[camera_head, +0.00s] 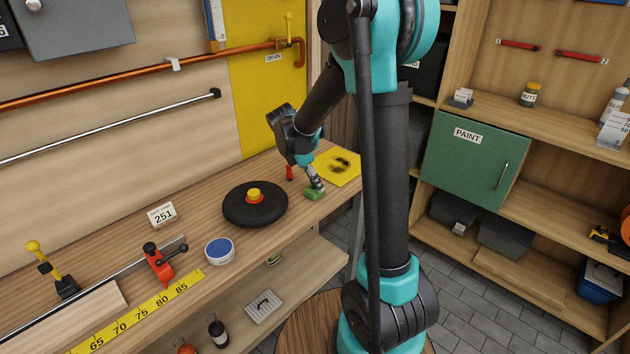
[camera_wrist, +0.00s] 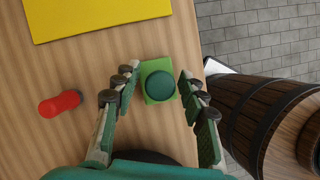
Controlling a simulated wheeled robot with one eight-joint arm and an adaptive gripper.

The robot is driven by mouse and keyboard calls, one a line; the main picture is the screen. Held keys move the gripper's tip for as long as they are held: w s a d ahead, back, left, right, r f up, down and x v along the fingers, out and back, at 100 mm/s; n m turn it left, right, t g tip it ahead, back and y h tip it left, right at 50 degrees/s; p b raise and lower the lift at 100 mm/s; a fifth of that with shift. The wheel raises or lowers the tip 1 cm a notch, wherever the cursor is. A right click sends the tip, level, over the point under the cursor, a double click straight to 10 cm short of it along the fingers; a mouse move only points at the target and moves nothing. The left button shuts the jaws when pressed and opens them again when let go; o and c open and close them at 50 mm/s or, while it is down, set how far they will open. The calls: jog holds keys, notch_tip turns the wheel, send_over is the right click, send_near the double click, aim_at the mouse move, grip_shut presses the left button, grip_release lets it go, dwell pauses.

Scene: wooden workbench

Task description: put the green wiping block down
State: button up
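The green wiping block (camera_head: 315,194) rests on the wooden bench near its front edge, in front of a stained yellow sheet (camera_head: 338,167). In the wrist view the block (camera_wrist: 148,68) is a light green square with a darker round knob on top. My gripper (camera_head: 317,184) is low over the block. In the wrist view my gripper's fingers (camera_wrist: 159,82) stand spread on either side of the block, with a narrow gap showing at each side. The block looks flat on the wood.
A red upright item (camera_wrist: 60,103) stands left of my gripper. A black disc with a yellow and red knob (camera_head: 252,204) and a blue-lidded tin (camera_head: 219,250) are on the bench. The bench edge drops to a tiled floor; a barrel-like wooden shape (camera_wrist: 250,105) is beyond it.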

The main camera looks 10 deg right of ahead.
jog(key=v, duration=1.1)
jog(key=s+d+f+m+t+y, duration=0.1)
jog(key=s+d+f+m, duration=0.3)
jog(key=s+m, duration=0.6)
jog(key=s+d+f+m+t+y, duration=0.2)
jog(key=s+d+f+m+y, duration=0.1)
jog(key=s+f+m, duration=0.6)
jog(key=shift+s+d+m, duration=0.4)
jog(key=shift+s+m, duration=0.4)
jog(key=shift+s, duration=0.3)
